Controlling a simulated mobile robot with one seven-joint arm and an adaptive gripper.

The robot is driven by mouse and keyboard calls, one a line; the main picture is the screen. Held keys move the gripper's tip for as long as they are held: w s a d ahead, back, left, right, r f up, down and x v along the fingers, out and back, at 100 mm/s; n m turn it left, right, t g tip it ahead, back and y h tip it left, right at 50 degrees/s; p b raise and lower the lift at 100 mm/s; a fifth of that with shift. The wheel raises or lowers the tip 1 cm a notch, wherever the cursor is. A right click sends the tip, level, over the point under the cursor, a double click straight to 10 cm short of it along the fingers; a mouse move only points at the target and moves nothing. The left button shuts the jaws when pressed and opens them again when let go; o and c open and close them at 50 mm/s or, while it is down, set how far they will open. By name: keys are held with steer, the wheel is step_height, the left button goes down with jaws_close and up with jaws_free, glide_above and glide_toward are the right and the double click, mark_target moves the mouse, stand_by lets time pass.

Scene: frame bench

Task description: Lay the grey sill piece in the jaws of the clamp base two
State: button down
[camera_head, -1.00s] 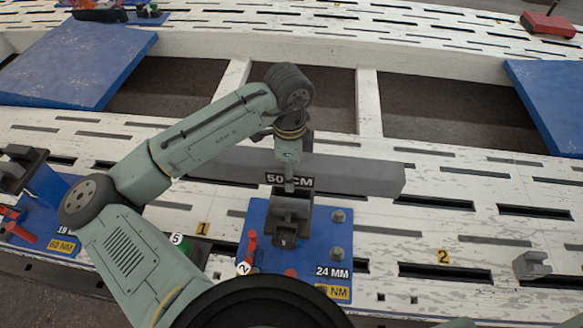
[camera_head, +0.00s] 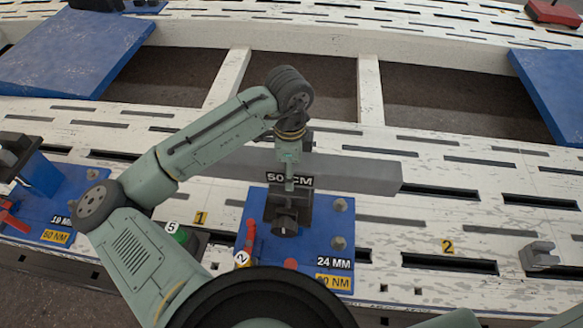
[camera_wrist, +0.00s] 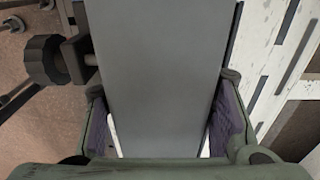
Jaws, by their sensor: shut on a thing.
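The grey sill piece (camera_head: 360,171) is a long bar with a "50 CM" label, lying roughly left to right in the head view. My gripper (camera_head: 290,165) is shut on it near its middle. In the wrist view the sill piece (camera_wrist: 160,70) runs between the purple-padded fingers (camera_wrist: 160,130). Clamp base two (camera_head: 312,257) is a blue plate with a "2" tag and a "24 MM" label. Its dark jaw block (camera_head: 290,207) stands right below the label. The bar hides the far part of the jaws, and I cannot tell whether it touches them.
Another clamp base (camera_head: 75,200) stands at the left, with a green button (camera_head: 180,236) tagged 5 between. A small grey block (camera_head: 541,256) lies at the right. Blue panels (camera_head: 75,52) lie behind.

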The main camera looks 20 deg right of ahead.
steer(key=shift+r, duration=0.15)
steer(key=c, duration=0.9)
jaws_free()
steer(key=shift+c, duration=0.2)
steer(key=o, duration=0.3)
steer(key=shift+f, duration=0.2)
step_height(320, 180, up, 12)
steer(key=shift+a+r, duration=0.1)
steer(key=shift+r, duration=0.05)
